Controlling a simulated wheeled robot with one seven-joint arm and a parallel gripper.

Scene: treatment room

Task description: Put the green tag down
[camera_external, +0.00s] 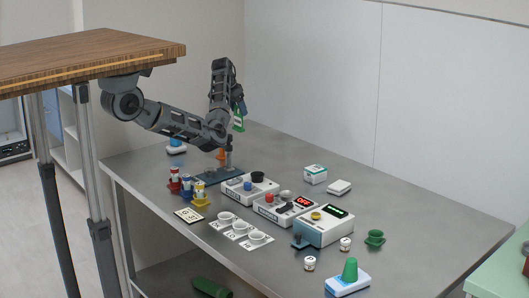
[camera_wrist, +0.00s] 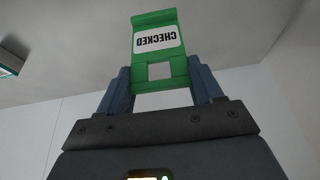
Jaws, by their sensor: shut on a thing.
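The green tag (camera_wrist: 176,66) has a white label reading CHECKED, upside down in the wrist view. My gripper (camera_wrist: 162,88) is shut on the tag, with a blue finger on each side of its lower part. In the external view the tag (camera_external: 239,120) hangs in the air above the back left part of the grey table, at my gripper (camera_external: 239,108). It is apart from the table and everything on it.
Below the tag is a dark blue base with a post (camera_external: 229,158). Control boxes (camera_external: 285,208) stand mid-table. Colored holders (camera_external: 187,186) and white cups (camera_external: 241,227) are in front. The back right of the grey table (camera_external: 420,205) is mostly clear.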

